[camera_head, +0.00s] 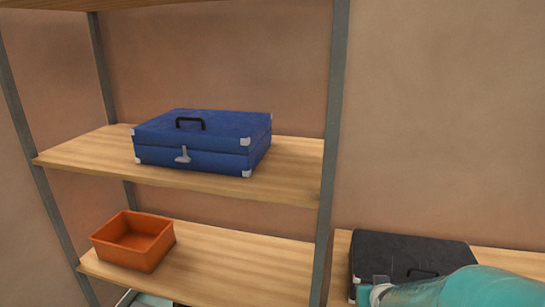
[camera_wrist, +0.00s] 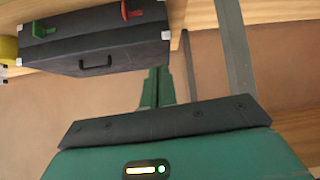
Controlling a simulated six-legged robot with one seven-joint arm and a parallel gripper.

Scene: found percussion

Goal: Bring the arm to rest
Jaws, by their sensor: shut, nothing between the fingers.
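My gripper (camera_wrist: 160,88) shows in the wrist view as two narrow green fingers beyond the dark bar of my wrist. The fingers are together, with nothing between them. In the head view my teal arm enters at the bottom right and covers part of a black case (camera_head: 405,252); the fingers cannot be made out there.
A blue case (camera_head: 200,140) lies shut on the upper wooden shelf (camera_head: 85,153). An orange open bin (camera_head: 133,242), apparently empty, sits on the lower shelf (camera_head: 225,265). A grey upright (camera_head: 332,150) stands left of the black case. A yellow object (camera_wrist: 8,48) shows at the wrist view's left edge.

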